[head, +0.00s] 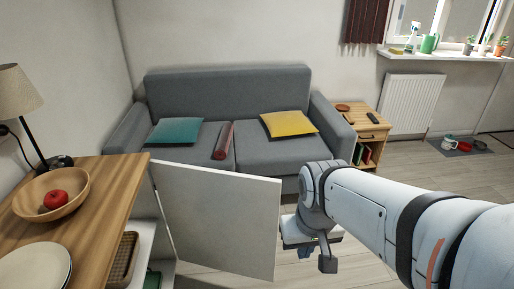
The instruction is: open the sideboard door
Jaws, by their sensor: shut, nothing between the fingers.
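The sideboard (100,222) stands at the left, with a wooden top and a white inside. Its white door (222,218) stands swung out from the front, and the inside of the sideboard shows beside it. My wrist hides part of the gripper.
A woven basket (123,262) shows inside the sideboard. A bowl with a red apple (56,200), plates (35,268) and a lamp (18,95) stand on top. A grey sofa (225,92) is behind the door. Floor (370,252) is clear around my arm.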

